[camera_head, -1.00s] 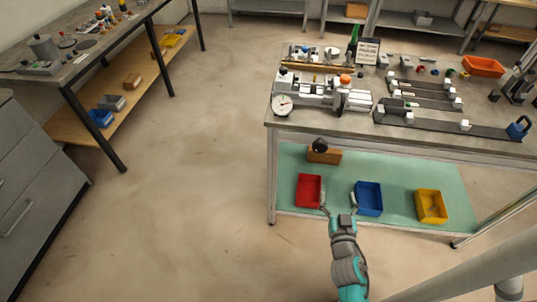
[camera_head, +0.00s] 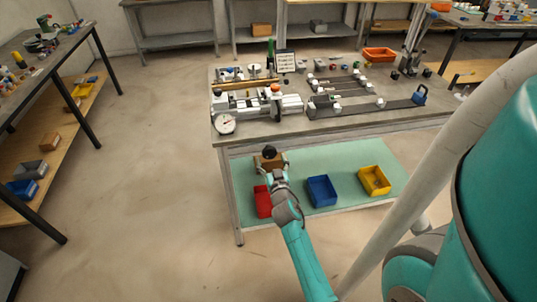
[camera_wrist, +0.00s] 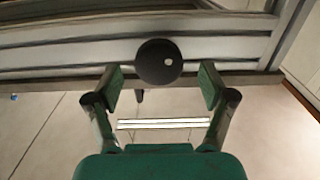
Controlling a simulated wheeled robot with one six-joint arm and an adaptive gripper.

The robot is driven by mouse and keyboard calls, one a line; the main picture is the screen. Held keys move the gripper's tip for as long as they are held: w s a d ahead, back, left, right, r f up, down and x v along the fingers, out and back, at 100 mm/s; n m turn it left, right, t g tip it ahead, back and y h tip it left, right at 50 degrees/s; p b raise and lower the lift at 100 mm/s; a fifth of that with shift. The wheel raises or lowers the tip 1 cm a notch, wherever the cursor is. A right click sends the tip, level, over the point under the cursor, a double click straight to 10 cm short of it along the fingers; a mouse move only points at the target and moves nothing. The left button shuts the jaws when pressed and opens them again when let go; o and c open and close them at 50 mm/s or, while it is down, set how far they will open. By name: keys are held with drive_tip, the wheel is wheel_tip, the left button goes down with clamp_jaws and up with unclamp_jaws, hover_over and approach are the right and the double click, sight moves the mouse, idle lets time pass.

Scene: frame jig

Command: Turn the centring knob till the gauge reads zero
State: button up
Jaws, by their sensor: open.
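A round black knob (camera_head: 269,152) shows below the front edge of the bench. In the wrist view the black knob (camera_wrist: 155,66) has a white dot and lies in front of a metal rail, centred between my fingertips and slightly beyond them. My gripper (camera_head: 273,168) is open below the bench top at the knob. In the wrist view my gripper (camera_wrist: 161,86) has one finger on each side, with gaps to the knob. The white dial gauge (camera_head: 225,124) stands at the left front of the bench. Its reading is too small to tell.
The bench top (camera_head: 350,126) holds a metal fixture with an orange-red knob (camera_head: 275,88). On the shelf below are a red bin (camera_head: 263,203), a blue bin (camera_head: 321,191) and a yellow bin (camera_head: 374,181). Floor is free left of the bench.

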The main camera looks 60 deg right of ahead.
sight(270, 155)
drive_tip(key=shift+x, duration=1.9)
drive_tip(key=c, duration=1.2)
